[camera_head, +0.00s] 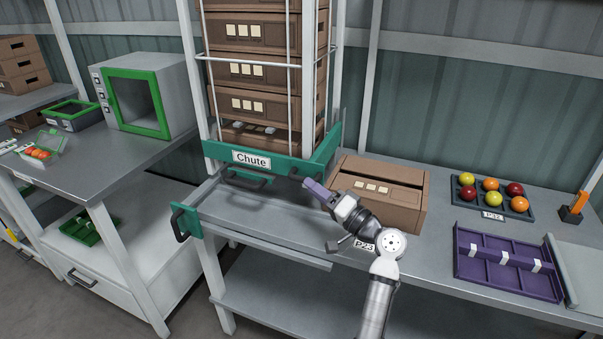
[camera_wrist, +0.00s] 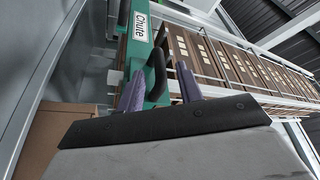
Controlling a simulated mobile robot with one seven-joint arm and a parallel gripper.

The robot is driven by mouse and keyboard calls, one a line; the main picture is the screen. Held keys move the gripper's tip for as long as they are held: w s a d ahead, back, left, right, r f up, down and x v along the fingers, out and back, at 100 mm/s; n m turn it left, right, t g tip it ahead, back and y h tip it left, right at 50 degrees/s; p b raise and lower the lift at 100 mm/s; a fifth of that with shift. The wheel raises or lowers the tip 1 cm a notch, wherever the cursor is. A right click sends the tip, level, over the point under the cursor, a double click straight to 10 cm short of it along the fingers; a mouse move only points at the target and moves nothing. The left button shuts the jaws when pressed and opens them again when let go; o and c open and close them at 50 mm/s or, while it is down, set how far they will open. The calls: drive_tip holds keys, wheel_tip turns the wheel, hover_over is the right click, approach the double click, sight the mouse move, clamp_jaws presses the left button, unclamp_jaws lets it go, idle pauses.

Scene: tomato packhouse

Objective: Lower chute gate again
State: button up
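The chute's green front band (camera_head: 290,163), with a white "Chute" label, runs across the bottom of a tall white-framed rack. In the wrist view the green band (camera_wrist: 137,58) carries a dark curved handle (camera_wrist: 155,62). My gripper (camera_head: 308,187) is just in front of the band's right part. In the wrist view my gripper (camera_wrist: 160,92) has its two purple fingers apart, with the handle and band end between or just beyond them. I cannot tell whether they touch. A stack of brown crates (camera_head: 262,75) stands in the rack above the band.
A brown crate (camera_head: 405,208) stands on the bench right of my gripper. A tray of tomatoes (camera_head: 480,207) and a purple divided tray (camera_head: 470,270) lie farther right. A green end piece with a black handle (camera_head: 179,223) is at the bench's left front. A green-doored cabinet (camera_head: 173,88) stands left.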

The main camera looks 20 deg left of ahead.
sight(301, 180)
drive_tip(key=p+x, duration=0.1)
drive_tip(key=x, duration=0.4)
clamp_jaws()
idle(0.3)
